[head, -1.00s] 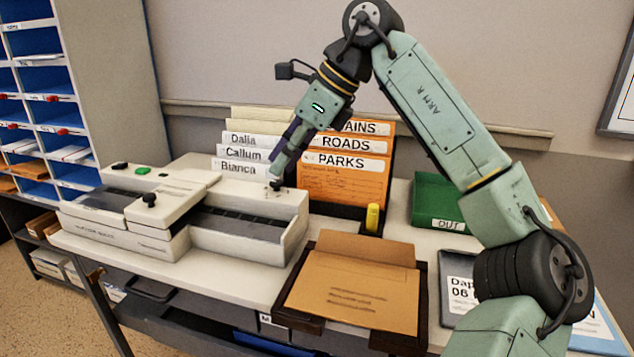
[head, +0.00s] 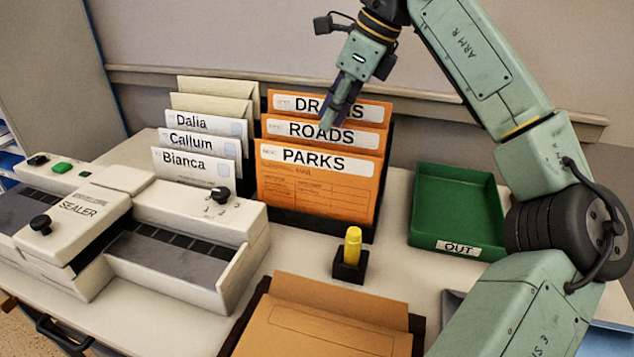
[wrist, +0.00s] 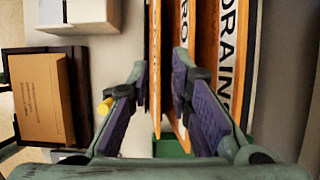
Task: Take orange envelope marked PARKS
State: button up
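The orange PARKS envelope (head: 315,190) stands upright at the front of a dark rack (head: 290,217) in the head view. The orange ROADS envelope (head: 375,142) and DRAINS envelope (head: 374,112) stand behind it. My gripper (head: 326,125) is above the envelopes, overlapping the DRAINS and ROADS labels in the head view. In the wrist view my gripper (wrist: 160,65) is open, fingers apart. The PARKS envelope's edge (wrist: 155,60) shows between the fingers; the right finger overlaps the ROADS side. I cannot tell whether a finger touches an envelope.
White envelopes labelled Dalia, Callum and Bianca (head: 190,168) stand left of the rack. A sealer (head: 80,208) is at left. A yellow stick (head: 353,245) stands in a black holder in front. A green OUT tray (head: 425,225) is at right; a brown envelope (head: 325,335) lies in a front tray.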

aim_at(315, 150)
jog(key=x, duration=0.8)
jog(key=shift+s+f+p, duration=0.2)
jog(key=shift+f+p, duration=0.1)
jog(key=shift+p, duration=0.05)
jog(key=shift+c, duration=0.5)
grip_shut()
